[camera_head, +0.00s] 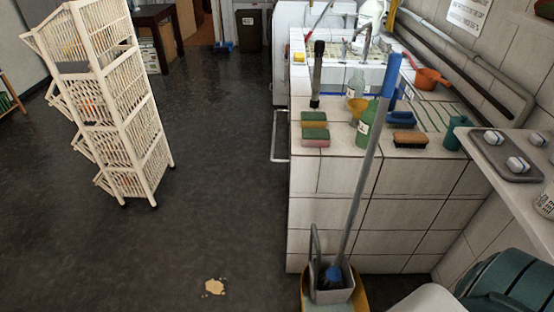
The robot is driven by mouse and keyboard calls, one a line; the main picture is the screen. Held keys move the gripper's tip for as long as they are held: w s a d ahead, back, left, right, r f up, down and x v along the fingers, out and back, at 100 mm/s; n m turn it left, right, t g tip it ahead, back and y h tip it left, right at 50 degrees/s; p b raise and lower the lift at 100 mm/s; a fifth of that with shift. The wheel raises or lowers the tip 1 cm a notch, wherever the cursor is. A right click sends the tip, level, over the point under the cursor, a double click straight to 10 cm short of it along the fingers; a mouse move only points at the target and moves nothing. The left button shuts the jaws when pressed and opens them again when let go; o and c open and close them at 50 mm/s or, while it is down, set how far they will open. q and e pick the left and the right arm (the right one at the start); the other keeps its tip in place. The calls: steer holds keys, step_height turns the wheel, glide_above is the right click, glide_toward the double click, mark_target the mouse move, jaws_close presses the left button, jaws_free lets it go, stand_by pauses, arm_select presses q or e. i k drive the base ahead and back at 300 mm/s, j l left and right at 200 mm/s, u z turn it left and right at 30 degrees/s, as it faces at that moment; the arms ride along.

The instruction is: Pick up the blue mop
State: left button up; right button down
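The blue mop has a long grey pole (363,170) with a blue grip (391,75) at its top end. It stands tilted, its top leaning to the right, in front of the tiled counter. Its blue head (334,274) sits inside a grey bucket (335,294) at the bottom of the view. The underside of the head is hidden by the bucket. Neither of my grippers shows in the head view.
A yellow container (361,293) surrounds the grey bucket. The tiled counter (340,178) behind carries sponges, bottles and a brush. A shelf (518,199) with a tray juts in at right. A white rack (141,123) stands left. The dark floor between is mostly clear, with a beige spill (214,287).

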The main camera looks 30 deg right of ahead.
mark_target(334, 275)
steer(key=z, duration=1.55)
